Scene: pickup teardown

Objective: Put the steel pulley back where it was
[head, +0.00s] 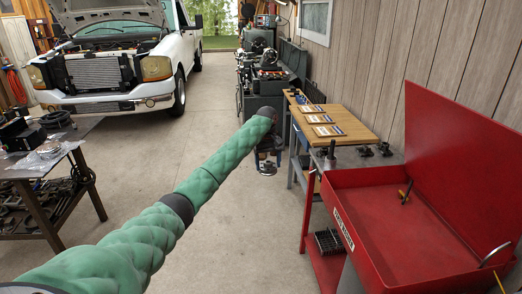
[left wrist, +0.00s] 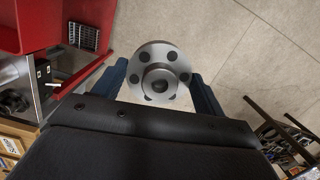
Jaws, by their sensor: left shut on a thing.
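The steel pulley (left wrist: 160,72) shows in the left wrist view as a round grey disc with a ring of dark holes and a raised hub. It sits between the blue fingers of my left gripper (head: 267,168), which is shut on it. In the head view this gripper is at the end of the green-sleeved arm, held in the air left of the wooden-topped bench. There the pulley cannot be made out clearly. My right gripper is in neither view.
A red parts washer (head: 410,230) with a raised lid stands at the right. The wooden-topped bench (head: 335,128) beyond it holds several cards. A metal table (head: 50,155) with parts is at the left. A white truck (head: 110,55) with its hood up stands behind. The concrete floor (head: 205,125) between is clear.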

